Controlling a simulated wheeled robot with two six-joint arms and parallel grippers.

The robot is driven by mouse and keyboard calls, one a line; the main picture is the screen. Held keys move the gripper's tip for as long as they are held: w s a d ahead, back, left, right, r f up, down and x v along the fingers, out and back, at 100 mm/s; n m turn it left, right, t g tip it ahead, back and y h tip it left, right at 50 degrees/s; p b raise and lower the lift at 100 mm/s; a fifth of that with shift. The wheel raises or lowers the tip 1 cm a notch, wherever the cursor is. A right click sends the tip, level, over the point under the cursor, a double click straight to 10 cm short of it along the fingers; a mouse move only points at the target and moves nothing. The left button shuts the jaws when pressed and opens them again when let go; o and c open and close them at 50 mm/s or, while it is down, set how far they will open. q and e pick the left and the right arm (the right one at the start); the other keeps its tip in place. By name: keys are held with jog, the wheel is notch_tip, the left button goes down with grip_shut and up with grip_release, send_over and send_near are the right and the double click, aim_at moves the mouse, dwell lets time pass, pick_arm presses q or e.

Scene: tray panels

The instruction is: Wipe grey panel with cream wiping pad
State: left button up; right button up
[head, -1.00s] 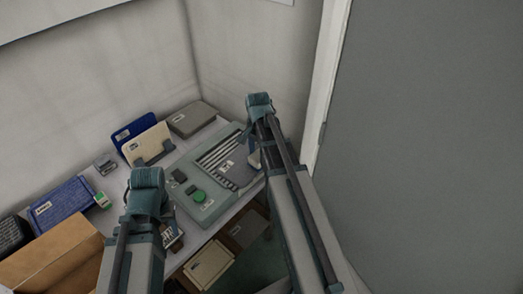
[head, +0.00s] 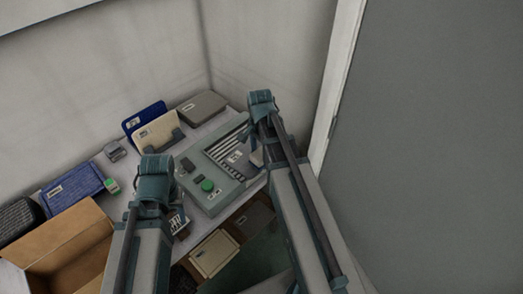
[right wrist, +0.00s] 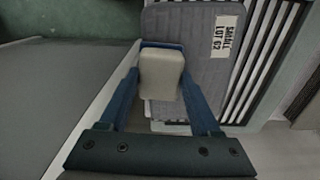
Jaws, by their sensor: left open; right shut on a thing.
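The grey panel (head: 241,166) lies on the slatted bed of a pale green fixture (head: 211,203). My right gripper (head: 256,148) is over the panel's right side. It is shut on the cream wiping pad (right wrist: 160,76), which overlaps the panel's edge in the wrist view. I cannot tell whether pad and panel touch. The pad (head: 258,158) is partly hidden by my arm in the head view. My left gripper (head: 168,206) is open, left of the fixture; its fingers are mostly hidden.
Blue (head: 141,121) and cream (head: 157,133) panels stand in a rack behind the fixture, beside a grey case (head: 201,107). A cardboard box (head: 75,240) and blue case (head: 72,188) are at left. A lower shelf holds a cream panel (head: 214,254). A wall closes the back.

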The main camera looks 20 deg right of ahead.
jog(key=shift+s+a+f, duration=0.1)
jog(key=shift+s+a, duration=0.3)
jog(key=shift+a, duration=0.35)
jog(key=shift+s+a, duration=0.4)
jog(key=shift+a, duration=0.3)
jog(key=shift+s+a, duration=0.35)
jog(key=shift+a, duration=0.4)
jog(key=shift+s+a, duration=0.35)
jog(key=shift+a, duration=0.35)
jog(key=shift+r, duration=0.2)
notch_tip(320, 180, up, 6)
jog(key=p, duration=0.6)
jog(key=shift+f, duration=0.1)
notch_tip(320, 180, up, 3)
jog(key=p, duration=0.3)
